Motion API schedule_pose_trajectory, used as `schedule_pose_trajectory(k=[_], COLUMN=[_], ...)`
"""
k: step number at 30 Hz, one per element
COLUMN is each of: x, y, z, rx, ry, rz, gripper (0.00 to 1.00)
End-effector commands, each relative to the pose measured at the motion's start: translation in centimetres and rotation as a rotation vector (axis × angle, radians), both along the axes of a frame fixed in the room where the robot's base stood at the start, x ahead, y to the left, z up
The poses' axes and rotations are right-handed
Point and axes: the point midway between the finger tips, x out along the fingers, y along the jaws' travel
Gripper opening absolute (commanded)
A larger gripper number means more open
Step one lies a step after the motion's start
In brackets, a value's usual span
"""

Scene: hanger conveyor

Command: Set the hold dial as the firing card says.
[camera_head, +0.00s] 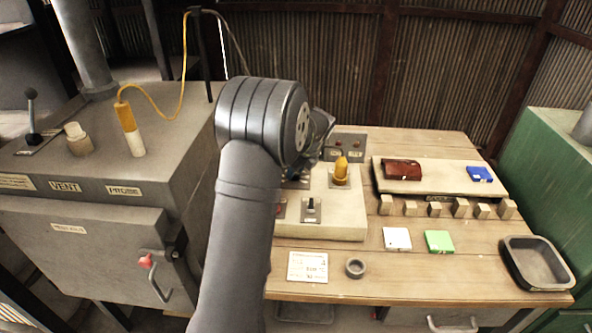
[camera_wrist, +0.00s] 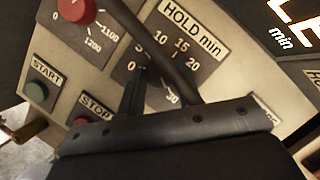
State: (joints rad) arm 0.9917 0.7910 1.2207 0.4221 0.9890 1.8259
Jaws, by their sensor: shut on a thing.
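The hold dial (camera_wrist: 190,62) is in the wrist view under a "HOLD min" label, a dark plate with 10, 15, 20 and 30 readable. My gripper (camera_wrist: 152,88) is over the plate, shut on the dial's knob. Its dark fingers cover the knob and part of the scale, so I cannot tell the setting. In the head view my arm and wrist hide the dial and most of the gripper. The firing card (camera_head: 307,267) lies flat at the table's front, left of a small dark ring; its print is too small to read.
In the wrist view, a red knob (camera_wrist: 76,10) with 1100 and 1200 marks, a green START button (camera_wrist: 36,92) and a partly hidden STOP button (camera_wrist: 84,122) are close by. A lit display (camera_wrist: 298,18) is at right. The kiln (camera_head: 100,220) stands left of my arm.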

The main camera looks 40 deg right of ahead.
Motion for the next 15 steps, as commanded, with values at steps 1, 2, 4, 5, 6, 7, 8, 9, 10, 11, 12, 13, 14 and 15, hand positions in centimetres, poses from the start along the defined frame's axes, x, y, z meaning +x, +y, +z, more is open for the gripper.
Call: schedule_pose_trajectory(k=[1, 2, 4, 5, 6, 7, 8, 9, 10, 11, 12, 13, 14, 15], x=[-0.03, -0.02, -0.03, -0.02, -0.02, -0.02, -0.01, -0.01, -0.01, -0.01, -0.01, -0.01, -0.03, -0.06], y=[0.09, 0.09, 0.09, 0.08, 0.07, 0.07, 0.06, 0.05, 0.05, 0.04, 0.04, 0.03, 0.03, 0.0], z=[-0.16, -0.16, -0.15, -0.13, -0.12, -0.11, -0.09, -0.09, -0.08, -0.07, -0.07, -0.04, 0.0, 0.13], rx=[0.003, 0.003, 0.003, 0.002, 0.002, 0.002, 0.001, 0.001, 0.001, 0.001, 0.001, 0.001, 0.0, 0.001], ry=[0.002, 0.002, 0.002, 0.002, 0.001, 0.001, 0.001, 0.001, 0.001, 0.001, 0.001, 0.001, 0.001, 0.0], rz=[0.001, 0.001, 0.001, 0.002, 0.002, 0.002, 0.002, 0.002, 0.002, 0.002, 0.002, 0.002, 0.001, 0.001], gripper=[0.09, 0.09, 0.43, 0.49, 0.54, 0.54, 0.54, 0.54, 0.54, 0.54, 0.54, 0.54, 0.54, 0.54])
